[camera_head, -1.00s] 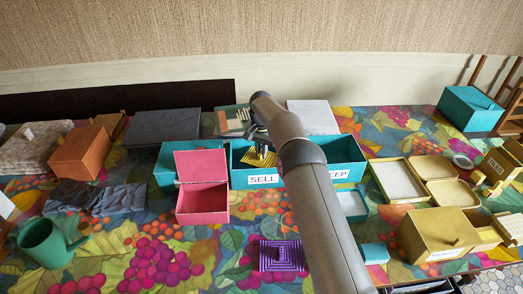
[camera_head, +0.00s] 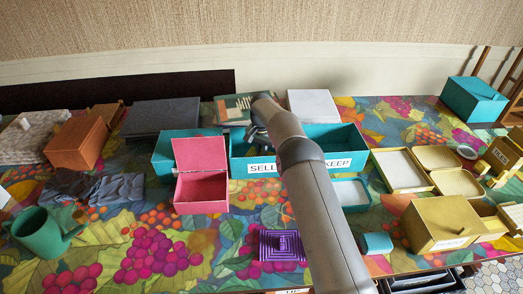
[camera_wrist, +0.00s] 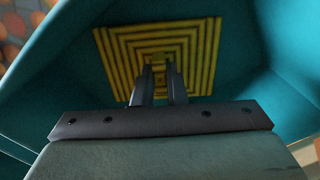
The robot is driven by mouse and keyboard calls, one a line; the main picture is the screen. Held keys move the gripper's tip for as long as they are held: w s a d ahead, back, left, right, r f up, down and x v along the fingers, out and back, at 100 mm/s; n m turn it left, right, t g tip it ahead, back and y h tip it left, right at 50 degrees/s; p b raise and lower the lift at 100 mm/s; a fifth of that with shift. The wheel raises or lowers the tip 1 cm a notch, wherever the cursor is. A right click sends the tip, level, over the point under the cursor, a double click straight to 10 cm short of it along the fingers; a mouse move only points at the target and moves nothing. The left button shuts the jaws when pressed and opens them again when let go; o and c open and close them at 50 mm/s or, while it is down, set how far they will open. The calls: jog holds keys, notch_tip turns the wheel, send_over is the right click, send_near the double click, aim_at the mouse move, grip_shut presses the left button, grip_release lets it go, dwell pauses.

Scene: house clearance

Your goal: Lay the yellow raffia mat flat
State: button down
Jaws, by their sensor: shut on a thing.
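A yellow square mat (camera_wrist: 115,45) with dark concentric squares lies inside a teal bin, seen from above in the wrist view. I take it for the raffia mat. My gripper (camera_wrist: 160,72) is shut on a small raised piece at the mat's middle. The mat looks about flat and close to the bin floor; whether it touches the floor I cannot tell. In the head view my gripper (camera_head: 257,135) reaches down into the teal bin (camera_head: 238,166) labelled SELL and KEEP, and the bin wall and my arm hide the mat.
A pink open box (camera_head: 202,195) stands just in front of the bin's left side. A purple square mat (camera_head: 282,246) with a raised middle lies nearer. Yellow boxes (camera_head: 437,227) and trays crowd the right; a green watering can (camera_head: 42,235) stands front left.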

jog(key=shift+f, duration=0.1)
dwell(0.6)
jog(key=shift+f+b, duration=0.35)
jog(key=shift+f, duration=0.05)
jog(key=c, duration=1.4)
grip_release()
jog(key=shift+r, duration=0.1)
jog(key=shift+c, duration=0.4)
jog(key=shift+r+p, duration=1.9)
jog(key=shift+r, duration=1.65)
notch_tip(320, 180, up, 17)
jog(key=p, duration=0.4)
jog(key=shift+r, duration=0.2)
